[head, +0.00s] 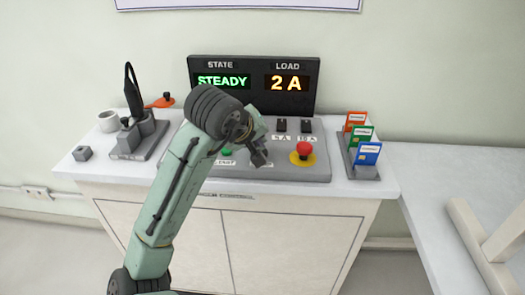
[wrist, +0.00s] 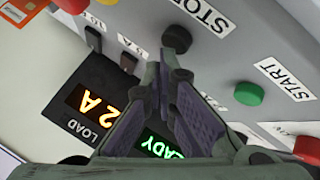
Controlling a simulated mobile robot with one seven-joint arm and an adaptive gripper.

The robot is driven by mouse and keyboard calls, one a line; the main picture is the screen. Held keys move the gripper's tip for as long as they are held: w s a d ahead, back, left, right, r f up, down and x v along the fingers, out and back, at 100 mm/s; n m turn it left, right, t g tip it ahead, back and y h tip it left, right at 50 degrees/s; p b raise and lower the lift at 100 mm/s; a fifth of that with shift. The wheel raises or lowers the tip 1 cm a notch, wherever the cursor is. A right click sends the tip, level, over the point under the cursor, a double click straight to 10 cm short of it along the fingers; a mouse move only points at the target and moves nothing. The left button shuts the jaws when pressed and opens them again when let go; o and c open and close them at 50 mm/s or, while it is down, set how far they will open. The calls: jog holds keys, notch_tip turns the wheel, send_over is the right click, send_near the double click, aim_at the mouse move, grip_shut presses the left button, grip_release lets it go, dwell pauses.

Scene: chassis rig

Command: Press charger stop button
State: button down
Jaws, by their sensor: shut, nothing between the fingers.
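The charger panel (head: 284,174) lies on the white cabinet in the head view. My gripper (head: 260,158) is shut and empty, reaching down over the panel between the green start button (head: 227,152) and the red mushroom button on a yellow base (head: 303,150). In the wrist view my gripper's closed fingertips (wrist: 178,58) are beside the STOP label (wrist: 205,13). The green button (wrist: 249,93) stands beside the START label (wrist: 285,79). I cannot tell whether the fingertips touch the panel.
The display (head: 253,83) reads STEADY and 2 A. Two dark switches (head: 293,125) stand behind the mushroom button. A card holder (head: 362,170) is at right.

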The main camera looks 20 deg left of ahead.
jog(key=shift+f, duration=0.45)
dwell(0.4)
jog(key=shift+r, duration=0.1)
jog(key=shift+r+p, duration=0.65)
jog(key=shift+r, duration=0.15)
notch_tip(320, 180, up, 5)
jog(key=p, duration=0.4)
jog(key=shift+p, duration=0.3)
dwell(0.5)
